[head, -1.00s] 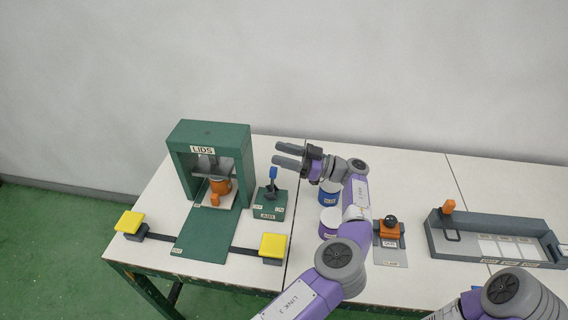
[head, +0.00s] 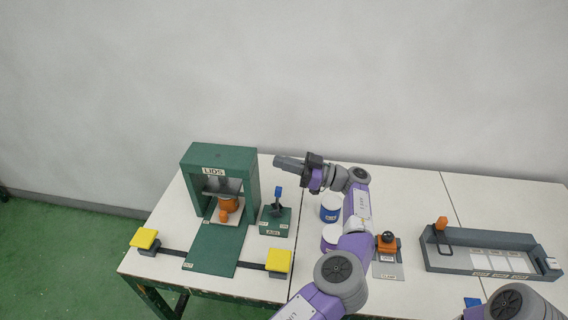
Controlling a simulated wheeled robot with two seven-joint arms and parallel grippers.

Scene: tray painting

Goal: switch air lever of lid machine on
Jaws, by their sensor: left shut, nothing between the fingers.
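The green lid machine (head: 250,172), marked LIDS, stands at the left of the table. Beside it on the right is its small green air box (head: 274,229) with a lever (head: 278,194) topped in blue. The lever stands nearly upright, leaning slightly right; the small labels on either side of it are hard to read. My left gripper (head: 277,161) is shut and empty. Its fingers point left, just above the lever's blue tip in the picture, and look apart from it. My right gripper is out of view; only part of that arm shows at the lower right.
Yellow pads (head: 145,238) (head: 279,260) flank the machine's front plate (head: 212,250). A blue can (head: 330,209) and a white-topped can (head: 331,233) stand under my left arm. An orange clamp (head: 386,243) and a grey tray (head: 452,262) stand to the right.

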